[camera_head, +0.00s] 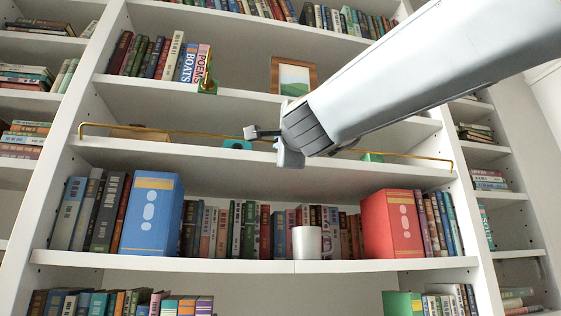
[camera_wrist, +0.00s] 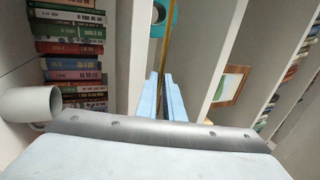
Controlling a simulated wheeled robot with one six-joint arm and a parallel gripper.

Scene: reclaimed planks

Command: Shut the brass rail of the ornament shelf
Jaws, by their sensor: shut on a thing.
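The thin brass rail (camera_head: 185,131) runs across the front of the ornament shelf (camera_head: 200,155), a little above its board. Its ends bend down near the left and right uprights. My gripper (camera_head: 262,133) is at the middle of the rail, shut on it. In the wrist view the rail (camera_wrist: 158,38) runs down between my two pale blue fingers (camera_wrist: 167,96). My gripper and arm hide part of the rail's middle in the head view.
A teal ornament (camera_head: 236,144) and a green one (camera_head: 372,156) sit behind the rail. Below stand a white mug (camera_head: 307,243), a blue box (camera_head: 150,215), a red box (camera_head: 392,224) and books. A picture frame (camera_head: 293,76) and books stand on the shelf above.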

